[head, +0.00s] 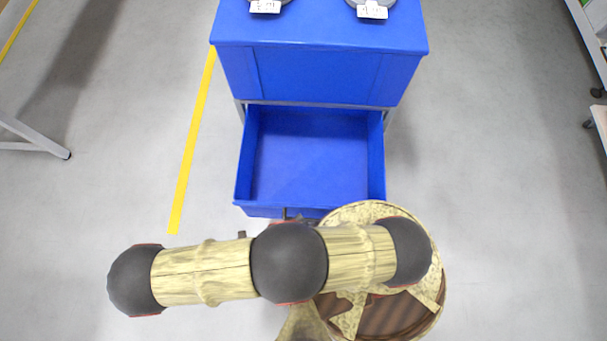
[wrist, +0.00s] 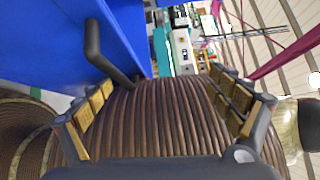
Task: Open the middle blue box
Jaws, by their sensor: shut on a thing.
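The blue box (head: 320,72) stands at the top middle of the head view. Its drawer (head: 310,160) is pulled far out toward me and looks empty inside. In the wrist view the blue front (wrist: 65,50) fills the upper left, and a dark bent handle (wrist: 95,50) stands out from it. My gripper (wrist: 160,85) shows its two fingers apart, with brown ribbed material between or behind them. The handle's lower end lies close to the left fingertip. What the jaws bear on is unclear. In the head view my arm hides the gripper and part of the drawer front.
Grey floor is clear on both sides of the box. A yellow line (head: 195,140) runs left of it.

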